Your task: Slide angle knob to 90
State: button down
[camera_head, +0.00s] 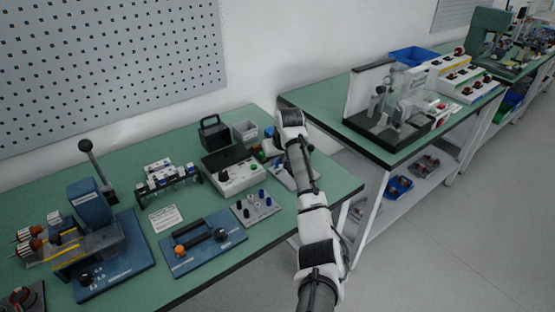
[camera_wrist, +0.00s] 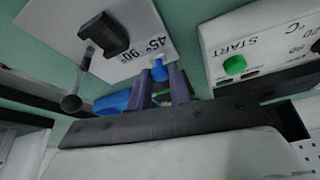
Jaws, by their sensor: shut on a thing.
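A white panel (camera_wrist: 60,20) with printed 45° and 90° marks (camera_wrist: 145,48) fills the upper left of the wrist view. A blue knob (camera_wrist: 159,69) sits at its edge close to these marks; I cannot tell which mark it lines up with. My gripper (camera_wrist: 160,80) has its purple fingers shut on this blue knob. In the head view the panel (camera_head: 283,178) shows partly beside my arm, and my gripper and the knob are hidden behind the arm.
A black block handle (camera_wrist: 104,35) and a ball-ended lever (camera_wrist: 73,101) are on the panel's left side. A white box with a green START button (camera_wrist: 235,65) stands close on the right. A blue object (camera_wrist: 112,103) lies near the fingers. Other test fixtures crowd the green bench (camera_head: 130,150).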

jog(key=shift+w+d+r, duration=0.1)
jog(key=shift+w+d, duration=0.75)
jog(key=shift+d, duration=0.25)
jog(key=c, duration=1.3)
grip_release()
jog(key=shift+d, duration=0.1)
jog(key=b+v, duration=0.3)
jog(key=v, duration=1)
jog(key=shift+s+r, duration=0.15)
jog(key=shift+r, duration=0.2)
